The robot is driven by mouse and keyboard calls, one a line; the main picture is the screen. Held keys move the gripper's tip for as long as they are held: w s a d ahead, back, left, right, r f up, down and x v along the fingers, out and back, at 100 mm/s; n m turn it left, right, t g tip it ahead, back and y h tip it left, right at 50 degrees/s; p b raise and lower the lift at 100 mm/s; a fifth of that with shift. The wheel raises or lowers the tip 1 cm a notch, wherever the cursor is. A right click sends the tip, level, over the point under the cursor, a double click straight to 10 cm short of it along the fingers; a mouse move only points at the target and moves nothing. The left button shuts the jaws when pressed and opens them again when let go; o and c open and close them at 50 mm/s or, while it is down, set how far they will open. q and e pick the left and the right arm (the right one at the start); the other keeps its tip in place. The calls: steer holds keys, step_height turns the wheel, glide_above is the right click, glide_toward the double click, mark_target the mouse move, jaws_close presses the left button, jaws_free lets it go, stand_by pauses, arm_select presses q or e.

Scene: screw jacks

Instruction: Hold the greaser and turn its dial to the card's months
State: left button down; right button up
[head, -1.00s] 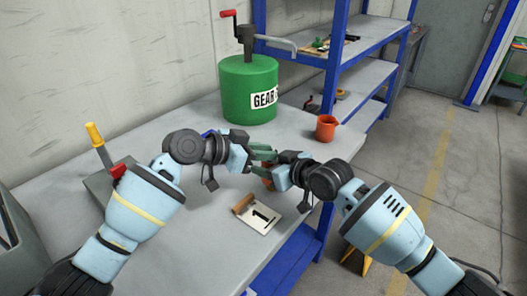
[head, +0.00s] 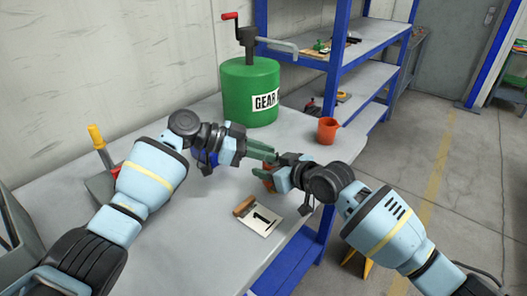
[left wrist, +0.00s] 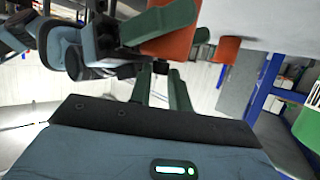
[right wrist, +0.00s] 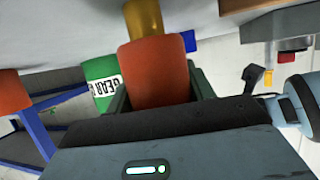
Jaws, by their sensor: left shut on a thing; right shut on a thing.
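The greaser (right wrist: 155,75) is an orange-red cylinder held between the green fingers of my right gripper (head: 273,168). It also shows in the left wrist view (left wrist: 178,43), lying across the picture with a right finger over it. My left gripper (head: 264,153) has come in from the left and is shut at the greaser's end. A small dark part (left wrist: 160,68) shows between its fingertips, which I take for the dial. The dial's marks and setting cannot be read.
A green gear-oil drum (head: 250,92) with a crank stands at the back of the table (head: 185,245). An orange cup (head: 327,130) stands near the right edge. A yellow-handled tool (head: 97,137) is at the left. A blue thing (head: 207,158) lies behind my left wrist.

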arm_select(q)
steer(key=c, duration=1.6)
jaws_free()
steer(key=v, duration=1.2)
arm_select(e)
steer(key=o, duration=1.2)
steer(key=shift+o, duration=0.2)
steer(key=shift+d, duration=0.1)
